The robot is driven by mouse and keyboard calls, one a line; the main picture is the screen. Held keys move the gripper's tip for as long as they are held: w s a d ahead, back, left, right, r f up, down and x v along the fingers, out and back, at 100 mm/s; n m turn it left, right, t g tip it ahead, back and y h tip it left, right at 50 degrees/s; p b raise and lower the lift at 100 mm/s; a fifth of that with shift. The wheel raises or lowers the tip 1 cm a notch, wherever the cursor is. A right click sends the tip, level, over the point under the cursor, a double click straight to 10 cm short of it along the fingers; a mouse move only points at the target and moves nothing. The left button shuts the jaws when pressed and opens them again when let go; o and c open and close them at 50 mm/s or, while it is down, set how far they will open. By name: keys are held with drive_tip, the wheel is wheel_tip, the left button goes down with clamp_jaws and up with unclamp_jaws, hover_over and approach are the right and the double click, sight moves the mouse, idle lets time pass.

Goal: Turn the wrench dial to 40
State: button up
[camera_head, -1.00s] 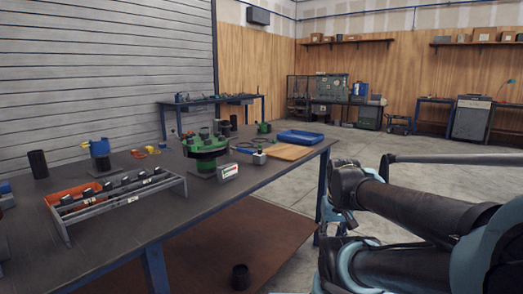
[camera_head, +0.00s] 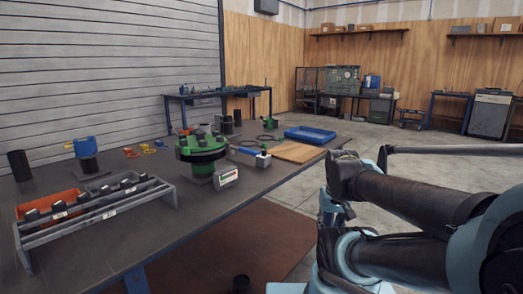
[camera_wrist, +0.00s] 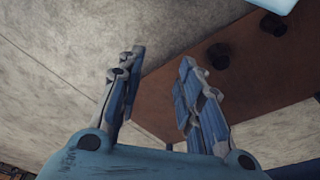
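A green flanged pipe (camera_head: 201,146) stands on the dark workbench (camera_head: 90,235). In front of it is a small block with a light display (camera_head: 227,178), perhaps a gauge. A grey and blue tool with a long shaft (camera_head: 249,153) lies just right of the flange; I cannot tell whether it is the wrench, and no dial can be read. My gripper (camera_wrist: 160,85) shows in the wrist view with its two blue fingers spread apart and nothing between them. It is away from the bench top, over the floor side. The head view shows my arm but not the fingers clearly.
A blue tray (camera_head: 310,134) and a wooden board (camera_head: 298,152) lie at the far right. Dark cups (camera_wrist: 272,24) sit on the brown lower shelf (camera_wrist: 240,80).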

drive_tip(key=shift+o, duration=0.8)
drive_tip(key=shift+r, duration=0.1)
wheel_tip(320, 180, up, 33)
drive_tip(key=n+g, duration=0.2)
drive_tip(key=n, duration=0.9)
hover_over(264, 153)
drive_tip(key=w, duration=0.1)
wheel_tip(264, 153, down, 17)
drive_tip(key=shift+w+d+r, duration=0.1)
clamp_jaws()
